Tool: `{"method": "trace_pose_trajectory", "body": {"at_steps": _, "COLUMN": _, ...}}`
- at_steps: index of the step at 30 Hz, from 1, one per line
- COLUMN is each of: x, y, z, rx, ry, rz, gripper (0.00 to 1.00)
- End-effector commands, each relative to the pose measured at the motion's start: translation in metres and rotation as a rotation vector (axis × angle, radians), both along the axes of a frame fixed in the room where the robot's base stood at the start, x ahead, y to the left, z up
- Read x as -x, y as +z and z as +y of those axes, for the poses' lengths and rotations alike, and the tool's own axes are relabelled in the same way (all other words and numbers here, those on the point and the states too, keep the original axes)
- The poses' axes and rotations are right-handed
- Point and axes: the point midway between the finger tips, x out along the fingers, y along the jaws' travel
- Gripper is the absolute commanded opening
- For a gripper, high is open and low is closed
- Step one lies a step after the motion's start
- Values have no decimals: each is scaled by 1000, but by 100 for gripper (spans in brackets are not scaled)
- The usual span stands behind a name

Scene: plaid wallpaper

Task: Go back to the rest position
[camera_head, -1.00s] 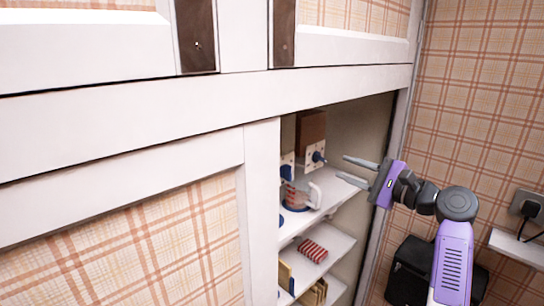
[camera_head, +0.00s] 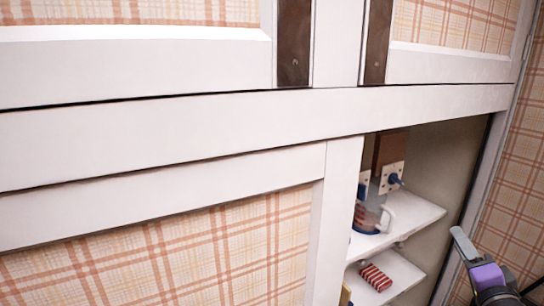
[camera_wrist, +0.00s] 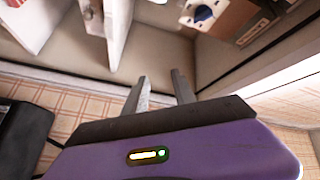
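My gripper (camera_wrist: 160,90) is open and empty in the wrist view, its two grey fingers apart with nothing between them. In the head view my gripper (camera_head: 462,248) is at the lower right, in front of the right edge of the open cupboard. Part of it and most of my arm are cut off by the frame's lower right corner.
The open cupboard has white shelves (camera_head: 418,212) holding a mug-like item (camera_head: 368,218), a red striped box (camera_head: 376,278) and a white holder with a blue knob (camera_head: 392,178). A closed door panel (camera_head: 160,262) fills the left. Plaid wall (camera_head: 520,190) stands at right.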

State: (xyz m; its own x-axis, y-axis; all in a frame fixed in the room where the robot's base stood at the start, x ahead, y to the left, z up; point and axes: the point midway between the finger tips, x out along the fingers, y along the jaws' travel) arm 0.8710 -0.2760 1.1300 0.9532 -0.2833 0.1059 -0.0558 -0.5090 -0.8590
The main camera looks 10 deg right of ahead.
Motion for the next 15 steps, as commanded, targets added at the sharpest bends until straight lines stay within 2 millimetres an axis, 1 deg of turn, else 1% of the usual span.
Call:
{"method": "trace_pose_trajectory", "body": {"at_steps": 1, "x": 13, "y": -15, "z": 11, "rx": 59, "ry": -17, "rz": 23, "gripper": 32}}
{"method": "trace_pose_trajectory", "body": {"at_steps": 5, "x": 44, "y": -39, "z": 33, "rx": 216, "ry": -59, "rz": 70, "gripper": 32}}
{"method": "trace_pose_trajectory", "body": {"at_steps": 6, "x": 54, "y": -46, "z": 41, "rx": 261, "ry": -67, "rz": 84, "gripper": 32}}
{"method": "trace_pose_trajectory", "body": {"at_steps": 8, "x": 69, "y": -55, "z": 53, "rx": 330, "ry": -79, "rz": 103, "gripper": 32}}
{"method": "trace_pose_trajectory", "body": {"at_steps": 15, "x": 131, "y": -82, "z": 103, "rx": 577, "ry": -87, "rz": 171, "gripper": 32}}
